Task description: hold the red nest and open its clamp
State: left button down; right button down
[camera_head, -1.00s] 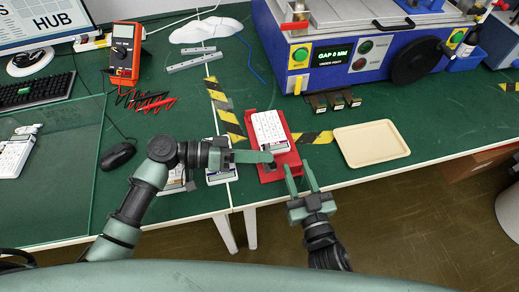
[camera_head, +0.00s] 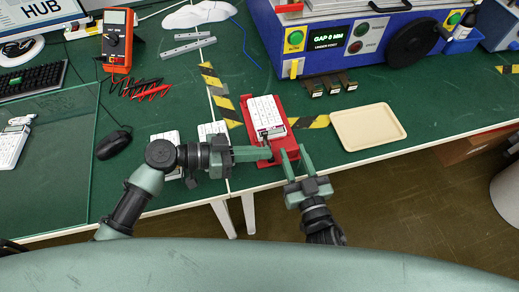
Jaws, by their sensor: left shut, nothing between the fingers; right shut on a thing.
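The red nest (camera_head: 283,111) lies on the green bench near its front edge and holds a white keypad (camera_head: 261,113). A small dark part, apparently the clamp (camera_head: 269,133), shows at the keypad's front end; its exact position is hard to tell. My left gripper (camera_head: 268,153) is shut and empty, reaching across the nest's front end just in front of that part. My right gripper (camera_head: 296,155) is at the nest's front right corner, shut on the nest's edge. The fingers partly hide the nest's front end.
A beige tray (camera_head: 367,127) is to the right. A blue press (camera_head: 345,43) stands behind, with small dark blocks before it. More white keypads (camera_head: 211,130) lie beside my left arm. A multimeter (camera_head: 117,37) and a mouse (camera_head: 114,144) are at left.

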dwell(0.4)
pick_arm(q)
jog(key=shift+r, duration=0.45)
jog(key=s+a+r, duration=0.1)
jog(key=a+r, duration=0.4)
jog(key=a, duration=0.4)
jog(key=shift+s+a+r, duration=0.2)
jog(key=shift+s+a, duration=0.15)
jog(key=shift+s, duration=0.05)
pick_arm(e)
jog(key=c, duration=0.9)
grip_release()
